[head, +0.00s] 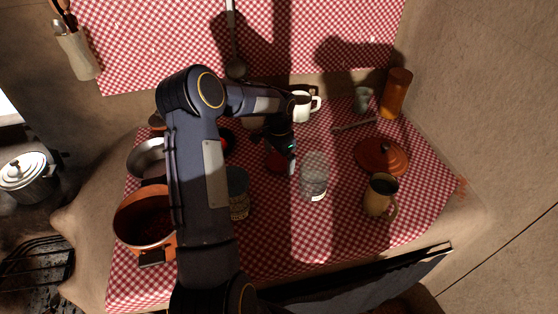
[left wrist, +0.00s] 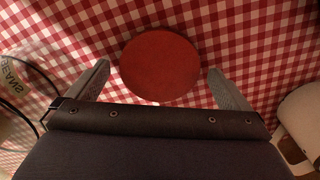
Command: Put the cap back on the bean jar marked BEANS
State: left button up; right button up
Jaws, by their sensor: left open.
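The red round cap (left wrist: 160,66) lies flat on the checked cloth in the left wrist view, between the spread fingers of my left gripper (left wrist: 159,88). Nothing is held, and gaps show on both sides of the cap. In the head view the cap (head: 274,162) is partly hidden by the left gripper, which points down over it. A clear jar (head: 313,176) with a white label low on its front stands just right of the gripper. In the left wrist view, BEANS lettering (left wrist: 11,76) shows upside down at the left edge. My right gripper is out of view.
Another glass jar (head: 238,197) stands left of the clear jar, close to my arm. A white mug (head: 301,106) is behind the gripper. A tan jug (head: 380,194), an orange lid (head: 382,156) and an orange pot (head: 144,220) are around. Cloth in front of the clear jar is free.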

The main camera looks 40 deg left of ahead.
aim_at(279, 161)
pick_arm(q)
jog(key=shift+f, duration=0.4)
jog(key=c, duration=0.9)
jog(key=shift+c, duration=0.2)
notch_tip(279, 161, up, 10)
jog(key=shift+b, duration=0.35)
